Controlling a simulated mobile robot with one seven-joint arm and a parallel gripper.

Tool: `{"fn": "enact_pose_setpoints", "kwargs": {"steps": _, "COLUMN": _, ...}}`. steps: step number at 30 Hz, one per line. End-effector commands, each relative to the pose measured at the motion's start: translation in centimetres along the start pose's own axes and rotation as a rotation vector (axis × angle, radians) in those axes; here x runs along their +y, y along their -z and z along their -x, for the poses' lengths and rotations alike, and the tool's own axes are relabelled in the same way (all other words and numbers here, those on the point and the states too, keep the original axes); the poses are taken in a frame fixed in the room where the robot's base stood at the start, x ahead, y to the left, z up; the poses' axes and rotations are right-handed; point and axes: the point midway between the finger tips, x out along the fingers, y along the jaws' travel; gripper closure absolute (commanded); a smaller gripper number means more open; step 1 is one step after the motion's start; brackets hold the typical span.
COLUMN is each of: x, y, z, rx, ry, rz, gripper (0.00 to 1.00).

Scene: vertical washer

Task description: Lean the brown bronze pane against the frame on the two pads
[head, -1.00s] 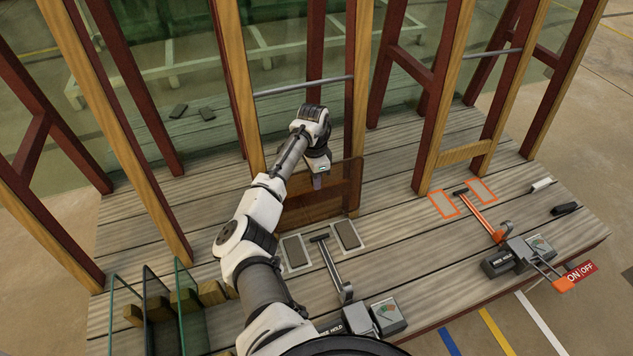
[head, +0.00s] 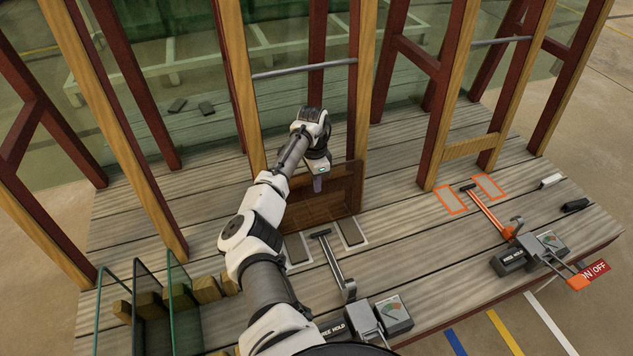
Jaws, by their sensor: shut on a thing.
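The brown bronze pane (head: 338,200) is see-through and stands nearly upright between the yellow wooden posts of the middle frame (head: 362,110). My gripper (head: 318,186) is shut on the pane near its upper part; the exact contact is hard to make out. The two dark grey pads, left pad (head: 297,252) and right pad (head: 353,234), lie on the deck with pale outlines. The pane's lower edge overlaps their back ends in the head view. I cannot tell whether it touches them, or whether the pane touches the frame.
A grey-handled lever (head: 335,265) lies between the pads, with a gauge box (head: 393,313) in front. Orange-outlined pads (head: 451,199) and an orange lever (head: 490,212) are at right. Several glass panes (head: 185,310) stand in a wooden rack at front left. A metal bar (head: 303,69) crosses the middle frame.

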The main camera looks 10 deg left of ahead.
Motion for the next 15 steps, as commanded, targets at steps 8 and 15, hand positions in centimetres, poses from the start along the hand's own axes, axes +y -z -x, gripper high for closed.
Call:
{"fn": "enact_pose_setpoints", "kwargs": {"steps": 8, "x": -0.13, "y": 0.03, "z": -0.06, "rx": 0.001, "ry": 0.0, "rz": -0.001, "gripper": 1.0}}
{"fn": "enact_pose_setpoints", "kwargs": {"steps": 15, "x": -0.12, "y": 0.03, "z": -0.08, "rx": 0.001, "ry": 0.0, "rz": 0.0, "gripper": 0.8}}
